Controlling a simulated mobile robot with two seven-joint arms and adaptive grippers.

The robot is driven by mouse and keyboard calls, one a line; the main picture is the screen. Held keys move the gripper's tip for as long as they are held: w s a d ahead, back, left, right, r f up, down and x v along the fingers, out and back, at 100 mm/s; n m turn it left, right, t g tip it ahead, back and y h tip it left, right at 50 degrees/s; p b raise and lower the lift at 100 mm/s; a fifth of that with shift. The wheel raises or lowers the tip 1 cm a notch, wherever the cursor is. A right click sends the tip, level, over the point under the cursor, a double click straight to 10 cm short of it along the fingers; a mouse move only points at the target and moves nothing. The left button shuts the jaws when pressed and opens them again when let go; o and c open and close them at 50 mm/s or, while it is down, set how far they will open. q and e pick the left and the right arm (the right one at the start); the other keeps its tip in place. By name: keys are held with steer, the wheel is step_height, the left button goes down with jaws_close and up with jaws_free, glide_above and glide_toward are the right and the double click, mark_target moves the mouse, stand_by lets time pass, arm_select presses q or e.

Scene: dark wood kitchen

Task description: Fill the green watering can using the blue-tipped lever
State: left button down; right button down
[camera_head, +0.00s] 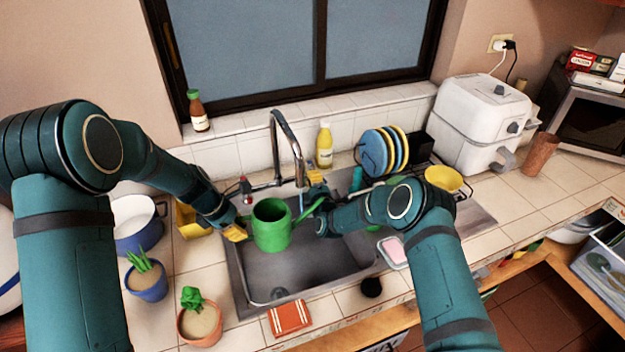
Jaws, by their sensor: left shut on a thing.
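The green watering can (271,228) is upright over the sink, below and slightly left of the faucet spout. Its spout points right. My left gripper (238,232), with yellow fingertips, is shut on the can's left side. The chrome faucet (277,150) arches over the sink. A red-tipped lever (244,186) stands at its left. My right gripper (317,186) is at the faucet's right side, by the blue-tipped lever, which is mostly hidden. Whether its fingers touch the lever or are closed is unclear. The can's inside is too small to judge.
The sink (290,275) has a dish rack with plates (376,152) behind right. Potted plants (199,318) and a blue-white pot (136,222) stand left. An orange sponge cloth (289,318) lies at the front edge.

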mark_target(323, 177)
steer(key=shift+w+d+n+y, duration=0.1)
steer(key=shift+d+n+y, duration=0.5)
steer(key=shift+y, duration=0.3)
steer(key=shift+w+d, duration=0.2)
steer(key=shift+d, duration=0.3)
steer(key=shift+w+d, duration=0.15)
steer(key=shift+d, duration=0.35)
steer(key=shift+w+d, duration=0.3)
steer(key=shift+d, duration=0.2)
steer(key=shift+w+d, duration=0.25)
steer(key=shift+d, duration=0.2)
